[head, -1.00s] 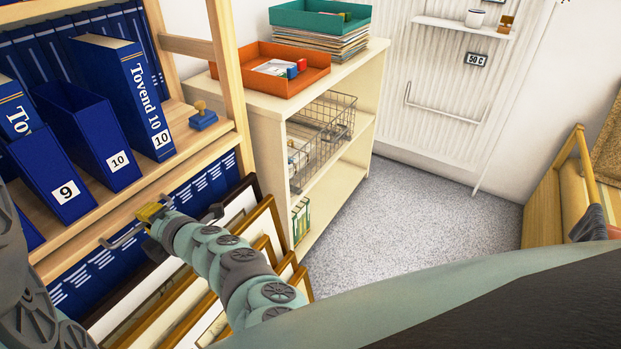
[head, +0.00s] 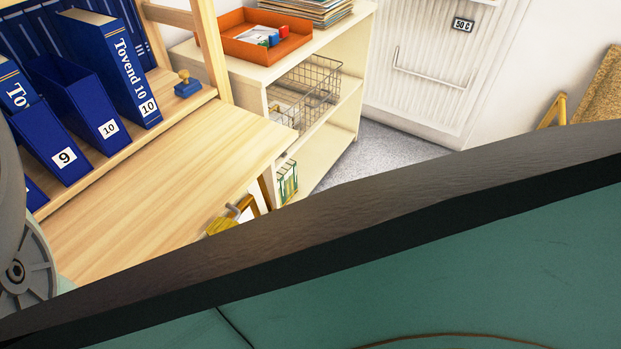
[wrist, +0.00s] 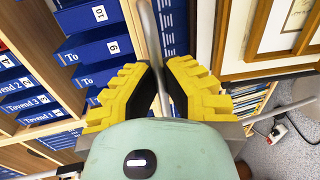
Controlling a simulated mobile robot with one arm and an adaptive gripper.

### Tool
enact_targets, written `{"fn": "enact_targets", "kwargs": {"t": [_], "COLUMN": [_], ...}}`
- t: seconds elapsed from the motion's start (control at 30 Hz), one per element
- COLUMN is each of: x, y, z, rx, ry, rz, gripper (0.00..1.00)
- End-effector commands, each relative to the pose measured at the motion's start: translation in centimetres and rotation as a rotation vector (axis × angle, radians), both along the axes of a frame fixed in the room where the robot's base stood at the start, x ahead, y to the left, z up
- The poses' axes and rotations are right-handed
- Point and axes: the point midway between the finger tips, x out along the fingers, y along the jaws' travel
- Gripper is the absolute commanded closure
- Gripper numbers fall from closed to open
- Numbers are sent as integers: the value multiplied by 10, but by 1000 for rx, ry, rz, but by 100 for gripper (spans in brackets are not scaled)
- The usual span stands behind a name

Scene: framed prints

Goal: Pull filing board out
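The filing board (head: 165,180) is a flat light-wood panel standing far out from the shelf below the blue binders in the head view. Its metal handle (wrist: 151,40) is a thin grey bar, seen running between my fingers in the wrist view. My gripper (wrist: 161,88) has yellow ribbed fingers with black pads, closed in on both sides of the bar. My own body hides the board's near edge and most of the arm.
Blue binders and file boxes (head: 90,120) and a stamp (head: 187,84) stand on the shelf above the board. A cream cabinet (head: 345,108) with an orange tray (head: 264,40) stands to the right. Framed prints (wrist: 285,30) lean close by. Grey floor is open beyond the cabinet.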

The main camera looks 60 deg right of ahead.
Motion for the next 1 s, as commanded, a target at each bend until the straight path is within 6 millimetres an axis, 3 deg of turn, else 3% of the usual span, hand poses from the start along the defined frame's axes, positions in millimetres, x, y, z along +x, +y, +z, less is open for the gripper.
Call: {"fn": "enact_targets", "kwargs": {"t": [0.4,0.43,0.7,1.0], "x": [-2,-2,-2,-4], "y": [-1,-1,0,-1], "z": [-1,-1,-1,0], "rx": [0,0,0,0], "ry": [2,2,2,3], "rz": [-2,-2,0,0], "gripper": [100,89,61,61]}}
